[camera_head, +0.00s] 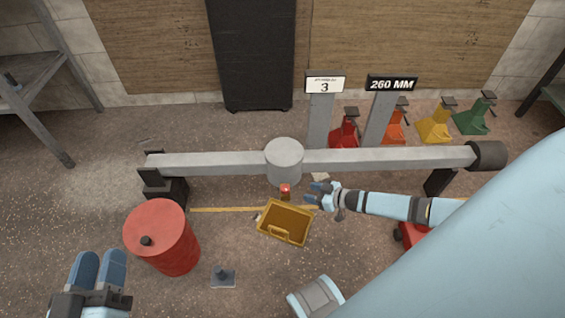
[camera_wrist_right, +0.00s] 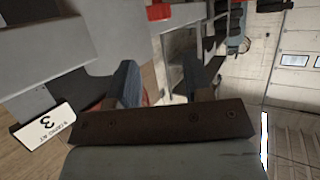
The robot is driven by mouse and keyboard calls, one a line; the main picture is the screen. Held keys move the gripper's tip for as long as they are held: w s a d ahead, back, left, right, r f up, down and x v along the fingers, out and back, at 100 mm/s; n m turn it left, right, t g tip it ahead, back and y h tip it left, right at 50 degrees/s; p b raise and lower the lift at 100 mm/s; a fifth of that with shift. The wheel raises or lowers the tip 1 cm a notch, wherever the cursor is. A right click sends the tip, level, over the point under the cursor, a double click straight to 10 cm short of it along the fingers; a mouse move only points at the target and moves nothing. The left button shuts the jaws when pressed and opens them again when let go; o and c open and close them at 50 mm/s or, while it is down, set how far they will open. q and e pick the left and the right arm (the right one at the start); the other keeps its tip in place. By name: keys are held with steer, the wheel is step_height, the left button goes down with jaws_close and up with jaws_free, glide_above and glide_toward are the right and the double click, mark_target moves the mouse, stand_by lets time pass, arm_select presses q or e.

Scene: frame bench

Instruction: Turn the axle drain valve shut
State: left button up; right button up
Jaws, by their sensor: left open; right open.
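The grey axle (camera_head: 220,162) runs across the head view with a round housing (camera_head: 284,150) at its middle. A small red-topped valve (camera_head: 285,190) shows just below the housing; its turning position is too small to tell. My right gripper (camera_head: 314,193) is open just right of the valve, apart from it, with its fingers pointing left. In the right wrist view its two fingers (camera_wrist_right: 160,82) stand apart with nothing clearly between them. My left gripper (camera_head: 98,270) is open and empty at the lower left, far from the axle.
A yellow tray (camera_head: 272,238) lies on the floor below the valve. A red drum (camera_head: 165,240) stands at left, a small grey stand (camera_head: 223,277) nearby. Sign posts marked 3 (camera_head: 325,84) and 260 MM (camera_head: 391,84) and coloured jacks (camera_head: 434,127) stand behind the axle.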

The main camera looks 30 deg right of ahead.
mark_target(285, 188)
steer(key=b+x, duration=0.4)
steer(key=x, duration=0.6)
steer(key=shift+w+f, duration=0.1)
steer(key=shift+f, duration=0.1)
steer(key=shift+w+a+f+b, duration=0.15)
steer(key=shift+w+a+b, duration=0.25)
steer(key=shift+w, duration=0.2)
arm_select(q)
steer(key=shift+m+g, duration=0.8)
steer(key=f, duration=0.3)
steer(key=w+f, duration=0.1)
steer(key=f, duration=0.1)
steer(key=shift+a+f, duration=0.1)
steer(key=shift+f, duration=0.05)
arm_select(e)
steer(key=shift+c, duration=0.2)
steer(key=c, duration=0.6)
